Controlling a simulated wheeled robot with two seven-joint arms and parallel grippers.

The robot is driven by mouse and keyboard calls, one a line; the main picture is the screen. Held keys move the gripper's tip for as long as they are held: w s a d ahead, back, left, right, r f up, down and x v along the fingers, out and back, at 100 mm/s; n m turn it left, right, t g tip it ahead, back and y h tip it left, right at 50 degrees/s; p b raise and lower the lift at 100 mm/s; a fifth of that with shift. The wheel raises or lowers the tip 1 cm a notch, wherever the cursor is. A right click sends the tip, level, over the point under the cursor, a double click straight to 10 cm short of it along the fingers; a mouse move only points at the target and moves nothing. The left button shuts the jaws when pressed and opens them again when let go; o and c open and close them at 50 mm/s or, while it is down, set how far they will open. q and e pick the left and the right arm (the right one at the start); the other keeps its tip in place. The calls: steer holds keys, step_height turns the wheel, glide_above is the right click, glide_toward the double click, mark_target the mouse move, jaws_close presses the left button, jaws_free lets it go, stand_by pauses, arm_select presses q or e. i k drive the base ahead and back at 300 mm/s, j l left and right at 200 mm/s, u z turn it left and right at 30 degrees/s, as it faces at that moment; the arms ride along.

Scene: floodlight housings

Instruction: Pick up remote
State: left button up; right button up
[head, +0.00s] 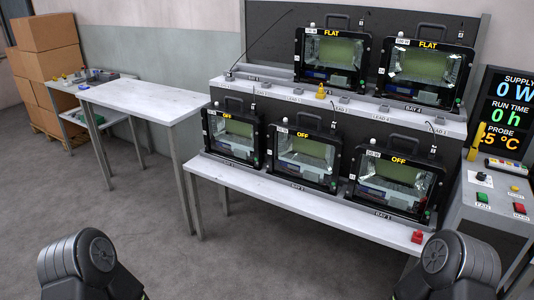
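I cannot pick out a remote for certain. A slim yellow upright object (476,141) stands at the right by the control console; it is too small to tell what it is. A small red object (417,237) lies at the front right end of the lower bench, and a small yellow object (320,91) stands on the upper shelf. Neither of my grippers is in view; only rounded dark parts of my arms show at the bottom left and bottom right, apart from the benches.
Several black floodlight housings (302,160) stand on a two-level bench (280,190), marked FLAT above and OFF below. A console (490,205) with green and red buttons and a display (508,110) are at right. A bare white table (145,100), cartons (45,35) and open floor are left.

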mark_target(492, 162)
steer(key=z, duration=1.55)
steer(key=u, duration=1.8)
steer(key=z, duration=1.8)
